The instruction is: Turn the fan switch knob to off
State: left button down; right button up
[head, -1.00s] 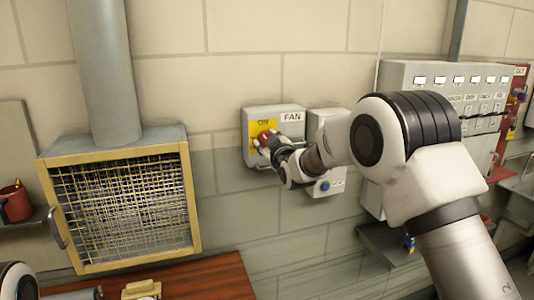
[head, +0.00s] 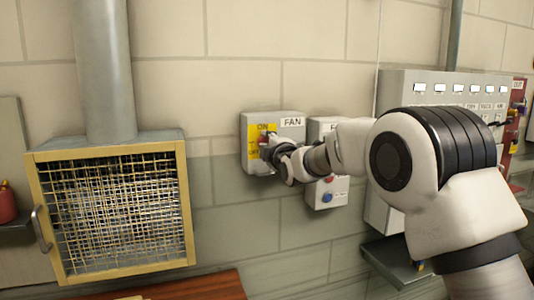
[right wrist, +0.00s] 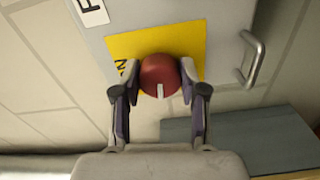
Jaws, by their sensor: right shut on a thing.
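The fan switch box (head: 291,132) is a grey box on the wall with a FAN label and a yellow plate (head: 253,144) marked ON at the top and OFF lower down. My right gripper (head: 268,151) is at the plate and hides most of the knob in the head view. In the right wrist view, the round red knob (right wrist: 158,72) sits between the fingertips of my right gripper (right wrist: 160,85), which is shut on it. A white mark on the knob points toward the bottom of that picture. My left gripper is out of view.
A second grey box (head: 326,196) with red and blue buttons is right beside the fan box, behind my wrist. A large panel (head: 398,87) stands farther right. A yellow-framed mesh grille (head: 186,205) is on the left. A bracket handle (right wrist: 253,60) shows in the wrist view.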

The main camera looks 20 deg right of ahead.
jog(key=shift+f+n+b, duration=0.15)
jog(key=shift+n+b, duration=0.2)
jog(key=shift+n, duration=0.35)
jog(key=o, duration=1.1)
jog(key=shift+o, duration=0.2)
jog(key=shift+s, duration=0.1)
jog(key=s, duration=1.1)
jog(key=shift+s+d, duration=0.2)
jog(key=shift+s, duration=0.15)
